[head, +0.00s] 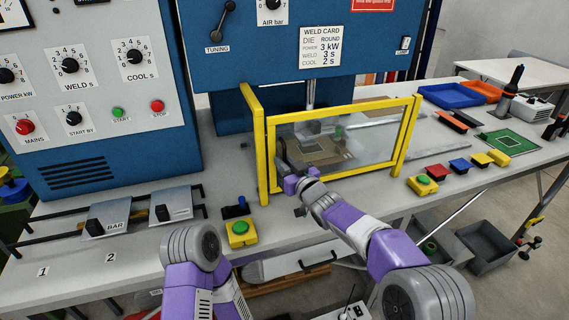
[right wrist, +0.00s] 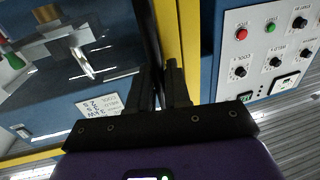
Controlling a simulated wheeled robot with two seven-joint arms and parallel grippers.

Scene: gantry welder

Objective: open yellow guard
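The yellow guard (head: 344,104) is a yellow frame with a clear panel, standing in front of the welder's work area. Its front looks closed across the opening. My right gripper (head: 284,158) is at the left part of this front, close beside the left yellow upright. In the right wrist view, the black fingers (right wrist: 162,88) are close together beside a yellow bar (right wrist: 179,40), with a narrow dark strip between them. I cannot tell whether they grip anything. The left gripper is out of view; only my left arm shows.
A green button on a yellow box (head: 242,232) stands left of the guard, another (head: 422,185) to its right. Metal fixtures (head: 105,218) lie on the left bench. Blue (head: 450,95) and orange trays sit at the back right. Grey bins (head: 486,247) stand below.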

